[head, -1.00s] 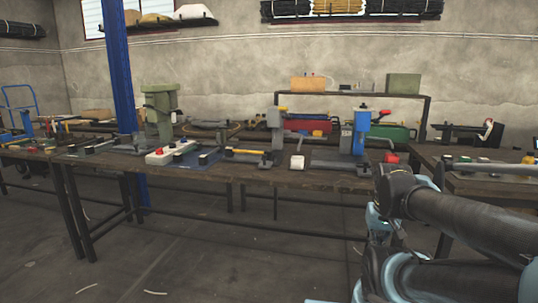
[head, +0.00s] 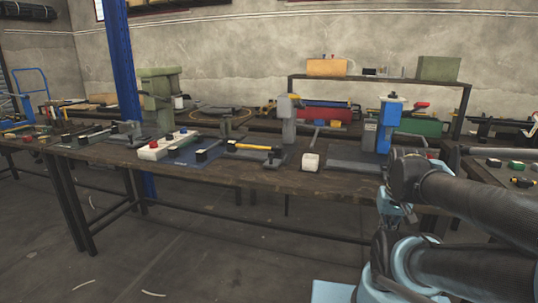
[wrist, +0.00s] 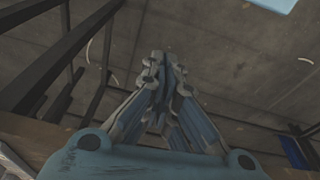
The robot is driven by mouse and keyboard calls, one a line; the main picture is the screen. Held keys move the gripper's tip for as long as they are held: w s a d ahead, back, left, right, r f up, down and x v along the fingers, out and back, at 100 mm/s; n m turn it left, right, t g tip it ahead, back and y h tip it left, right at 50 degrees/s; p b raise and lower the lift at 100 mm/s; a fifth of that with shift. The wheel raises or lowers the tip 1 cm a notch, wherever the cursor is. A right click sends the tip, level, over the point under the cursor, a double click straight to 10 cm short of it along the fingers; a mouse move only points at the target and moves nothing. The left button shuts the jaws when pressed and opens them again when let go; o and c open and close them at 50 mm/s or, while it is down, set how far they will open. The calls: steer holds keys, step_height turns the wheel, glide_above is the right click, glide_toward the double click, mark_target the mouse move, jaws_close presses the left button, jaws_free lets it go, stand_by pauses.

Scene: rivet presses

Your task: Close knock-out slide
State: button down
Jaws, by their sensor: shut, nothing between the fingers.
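The wooden workbench (head: 262,181) carries several presses in the head view. A green press (head: 158,90) stands at the left, a grey press (head: 289,118) in the middle and a blue press (head: 389,124) at the right, behind my arm. I cannot tell which part is the knock-out slide. My gripper (wrist: 165,64) shows in the wrist view with its fingers together and nothing between them. It points over bare floor, apart from the bench.
A blue post (head: 122,75) rises behind the bench. A second bench stands at the right. The floor (head: 205,255) before the bench is clear.

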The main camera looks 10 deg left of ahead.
steer(key=w+a+r+n, duration=1.4)
steer(key=a+r+n, duration=0.3)
steer(key=n, duration=0.2)
steer(key=w+a+r+n, duration=0.1)
steer(key=a+r+n, duration=0.1)
steer(key=a+n, duration=0.85)
steer(key=w+a+r+n, duration=0.1)
steer(key=a+r+n, duration=0.35)
steer(key=a, duration=1.05)
steer(key=shift+n+t, duration=0.3)
steer(key=shift+n, duration=0.1)
steer(key=x, duration=1)
steer(key=shift+d+f, duration=0.4)
steer(key=w, duration=0.3)
steer(key=shift+d+f, duration=0.15)
steer(key=shift+f, duration=0.05)
steer(key=shift+w, duration=0.55)
